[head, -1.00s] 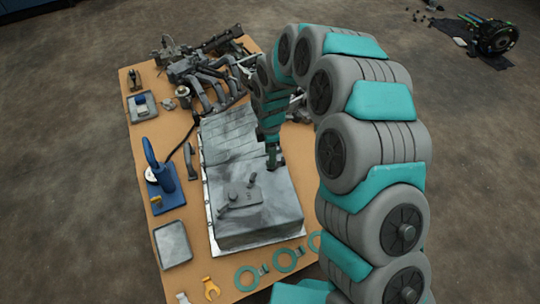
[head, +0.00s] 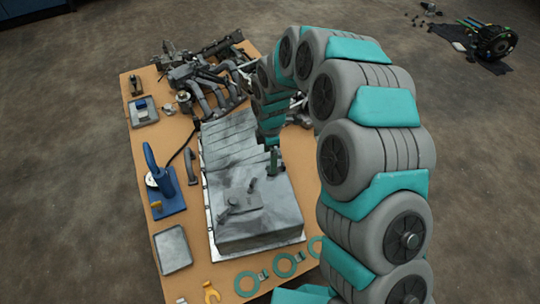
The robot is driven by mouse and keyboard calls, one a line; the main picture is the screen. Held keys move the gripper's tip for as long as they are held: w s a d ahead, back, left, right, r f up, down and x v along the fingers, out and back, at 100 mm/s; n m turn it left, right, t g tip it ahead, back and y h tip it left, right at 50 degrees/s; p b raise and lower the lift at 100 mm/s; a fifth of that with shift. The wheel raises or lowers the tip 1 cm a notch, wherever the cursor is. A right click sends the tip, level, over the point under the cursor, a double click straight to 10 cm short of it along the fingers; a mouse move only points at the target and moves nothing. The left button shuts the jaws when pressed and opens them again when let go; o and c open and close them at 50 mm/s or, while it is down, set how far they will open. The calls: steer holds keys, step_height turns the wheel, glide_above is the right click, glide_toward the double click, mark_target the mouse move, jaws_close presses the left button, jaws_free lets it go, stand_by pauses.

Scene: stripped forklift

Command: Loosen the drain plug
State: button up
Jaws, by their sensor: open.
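A large grey metal pan-like housing (head: 230,170) lies on the bench, with its smooth raised end nearest me. A flat grey cover with a dark stub (head: 240,203) sits on that raised end, and a small nub (head: 252,184) stands beside it. I cannot tell for sure which feature is the drain plug. My gripper (head: 275,165) is at the right side of the raised end, just right of the nub and pointing down. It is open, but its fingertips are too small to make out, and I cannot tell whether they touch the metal.
The tan bench (head: 147,150) carries a blue tool stand (head: 165,190) and a grey tray (head: 173,249) on the left. Teal rings (head: 285,264) and a yellow wrench (head: 211,292) lie at the near edge. Dark engine parts (head: 205,75) crowd the far end.

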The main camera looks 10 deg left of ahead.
steer(key=shift+r, duration=0.15)
step_height(320, 180, up, 8)
steer(key=shift+f, duration=0.2)
